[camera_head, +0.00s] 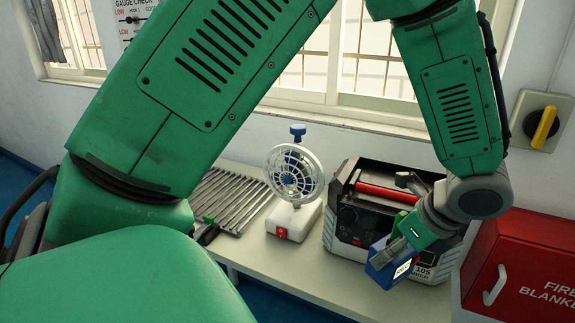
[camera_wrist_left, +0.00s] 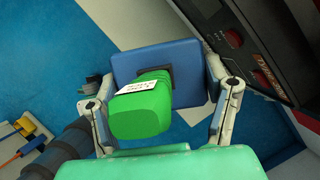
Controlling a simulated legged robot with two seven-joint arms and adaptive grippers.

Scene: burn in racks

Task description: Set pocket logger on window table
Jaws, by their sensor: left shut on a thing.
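A blue box with a white label (camera_head: 378,274), which looks like the pocket logger, is in my left gripper (camera_head: 391,252). It is tilted and hangs at the front edge of the pale table under the window (camera_head: 258,252). In the left wrist view, the blue box (camera_wrist_left: 193,72) is between the two fingers, with a green rounded part bearing a white label in front of it. My left gripper (camera_wrist_left: 160,98) is shut on it. The fingers partly cover the box in the head view. My right gripper is not in view.
A black-and-grey machine with a red handle (camera_head: 340,228) stands on the table just behind the box. A small caged fan (camera_head: 293,180) and a ribbed metal rack (camera_head: 228,195) are to its left. A red fire blanket box (camera_head: 520,262) is at the right.

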